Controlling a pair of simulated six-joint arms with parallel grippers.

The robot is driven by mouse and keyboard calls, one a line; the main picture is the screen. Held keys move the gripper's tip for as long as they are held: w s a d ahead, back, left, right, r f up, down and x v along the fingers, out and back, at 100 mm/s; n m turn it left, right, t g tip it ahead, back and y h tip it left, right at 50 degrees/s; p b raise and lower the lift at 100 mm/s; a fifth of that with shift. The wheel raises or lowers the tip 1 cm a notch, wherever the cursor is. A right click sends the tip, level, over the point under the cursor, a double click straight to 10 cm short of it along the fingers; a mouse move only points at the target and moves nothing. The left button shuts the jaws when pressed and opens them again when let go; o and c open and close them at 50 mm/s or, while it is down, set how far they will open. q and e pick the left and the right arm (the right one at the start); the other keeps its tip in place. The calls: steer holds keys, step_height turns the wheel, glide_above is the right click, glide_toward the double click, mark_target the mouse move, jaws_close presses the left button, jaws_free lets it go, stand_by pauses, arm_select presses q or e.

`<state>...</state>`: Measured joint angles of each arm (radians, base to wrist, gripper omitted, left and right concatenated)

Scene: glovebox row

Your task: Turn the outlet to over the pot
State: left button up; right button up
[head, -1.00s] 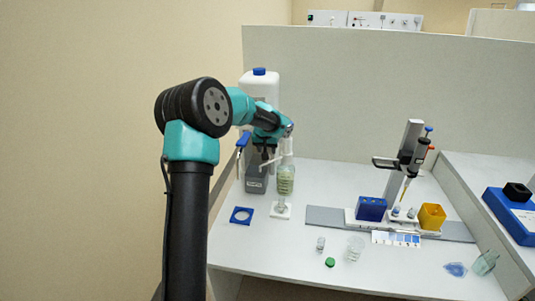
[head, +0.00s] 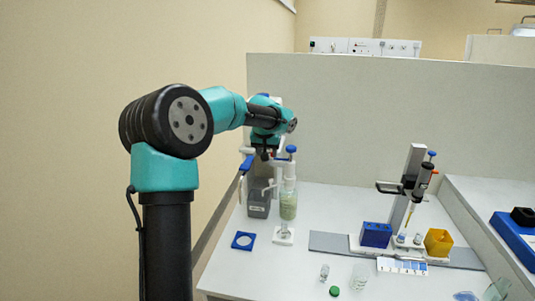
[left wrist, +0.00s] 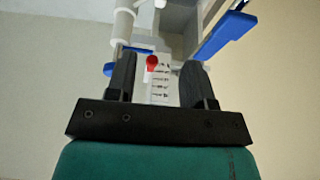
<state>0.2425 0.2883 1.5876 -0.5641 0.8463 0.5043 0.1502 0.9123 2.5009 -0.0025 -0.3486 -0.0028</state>
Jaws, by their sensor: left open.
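In the head view a clear column with greenish filling (head: 288,204) stands upright on a small white base (head: 284,236), with a blue cap (head: 291,149) above it. A grey block (head: 259,203) stands to its left, with a blue lever-like part (head: 245,163) higher up. My left gripper (head: 266,154) is over this apparatus, beside the blue cap. In the left wrist view the gripper (left wrist: 157,78) is open. A white marked scale (left wrist: 160,85) and a red knob (left wrist: 152,62) show between its fingers; contact cannot be told. I cannot tell which part is the outlet or the pot.
A blue holed square (head: 243,241) lies front left. A small vial (head: 324,272), green cap (head: 334,291) and clear cup (head: 359,275) are at the front. A pipette stand (head: 410,185) with blue (head: 376,234) and yellow (head: 438,242) boxes is on the right. A partition (head: 360,110) stands behind.

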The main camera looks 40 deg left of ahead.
arm_select(q)
steer(key=shift+c, duration=0.8)
steer(key=shift+w+d+f, duration=0.2)
steer(key=shift+f, duration=0.1)
steer(key=shift+c, duration=0.8)
steer(key=w+d+f+m+g+y, duration=0.1)
steer(key=w+d+f, duration=0.1)
steer(key=w+d+f+m+g+y, duration=0.1)
steer(key=w+d+f+g, duration=0.1)
steer(key=f, duration=0.1)
steer(key=shift+w+d+f+g, duration=0.15)
steer(key=shift+d+f+g, duration=0.05)
steer(key=shift+d+g, duration=0.1)
jaws_close()
steer(key=w+d+f+m+g+y, duration=0.1)
steer(key=w+d+f+g+y, duration=0.1)
steer(key=w+d+y, duration=0.2)
steer(key=shift+w+d+f+m+y, duration=0.3)
steer(key=shift+d+f, duration=0.1)
steer(key=shift+d, duration=0.45)
